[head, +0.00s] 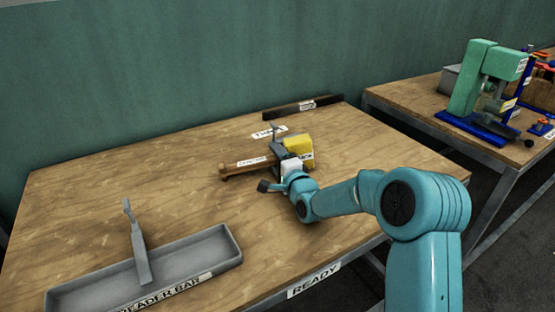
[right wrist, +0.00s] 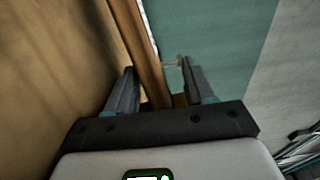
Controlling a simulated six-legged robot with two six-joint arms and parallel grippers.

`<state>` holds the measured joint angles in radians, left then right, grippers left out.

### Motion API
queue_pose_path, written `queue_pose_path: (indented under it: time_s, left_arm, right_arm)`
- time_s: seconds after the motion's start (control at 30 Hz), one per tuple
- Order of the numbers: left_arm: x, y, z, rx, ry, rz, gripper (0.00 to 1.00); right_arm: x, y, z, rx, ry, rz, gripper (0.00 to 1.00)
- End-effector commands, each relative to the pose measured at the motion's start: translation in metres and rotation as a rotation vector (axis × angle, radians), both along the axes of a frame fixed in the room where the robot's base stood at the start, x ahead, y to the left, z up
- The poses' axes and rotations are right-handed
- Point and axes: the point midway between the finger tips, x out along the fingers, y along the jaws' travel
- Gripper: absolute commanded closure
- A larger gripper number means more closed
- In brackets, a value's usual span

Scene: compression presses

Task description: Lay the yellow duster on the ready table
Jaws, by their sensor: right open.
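The yellow duster (head: 299,146) shows in the head view as a yellow block with a small label. It is at the middle right of the ready table (head: 200,150), just beyond and right of my right gripper (head: 275,148). The gripper partly hides its near side, so I cannot tell whether they touch. In the right wrist view, the fingers of my right gripper (right wrist: 158,68) are apart, with a brown wooden strip (right wrist: 138,45) showing beyond and between them. The duster is not clear in that view. My left gripper is not in view.
A labelled wooden bar (head: 245,166) lies left of my right gripper. A grey tray (head: 232,240) holding a grey upright-ended bar (head: 139,245) is at front left. A dark labelled strip (head: 290,109) lies at the back. A green press (head: 472,80) stands on another table. The table's left middle is clear.

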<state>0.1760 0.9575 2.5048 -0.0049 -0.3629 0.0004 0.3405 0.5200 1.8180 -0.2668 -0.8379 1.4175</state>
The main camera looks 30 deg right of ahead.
Motion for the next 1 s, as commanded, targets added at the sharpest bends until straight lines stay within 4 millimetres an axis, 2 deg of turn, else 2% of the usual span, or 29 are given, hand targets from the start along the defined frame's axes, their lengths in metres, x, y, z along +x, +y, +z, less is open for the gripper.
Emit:
queue_pose_path:
  time_s: [0.1,0.17,0.5,0.6,0.77,1.0]
  left_arm:
    - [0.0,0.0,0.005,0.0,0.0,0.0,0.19]
    - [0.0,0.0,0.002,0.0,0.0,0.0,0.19]
    - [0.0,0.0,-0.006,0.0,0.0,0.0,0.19]
    - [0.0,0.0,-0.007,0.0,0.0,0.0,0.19]
    - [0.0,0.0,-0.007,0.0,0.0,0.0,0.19]
    - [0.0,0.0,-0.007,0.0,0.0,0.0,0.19]
  right_arm:
    - [-0.002,0.0,0.004,0.0,0.001,0.0,0.47]
    - [-0.011,0.001,0.002,0.0,0.001,-0.001,0.47]
    - [-0.087,0.013,0.001,-0.001,0.001,-0.001,0.47]
    - [-0.103,0.015,0.002,-0.001,0.0,-0.001,0.47]
    - [-0.117,0.018,0.002,-0.001,0.0,0.0,0.47]
    - [-0.119,0.018,0.002,-0.001,0.0,0.0,0.47]
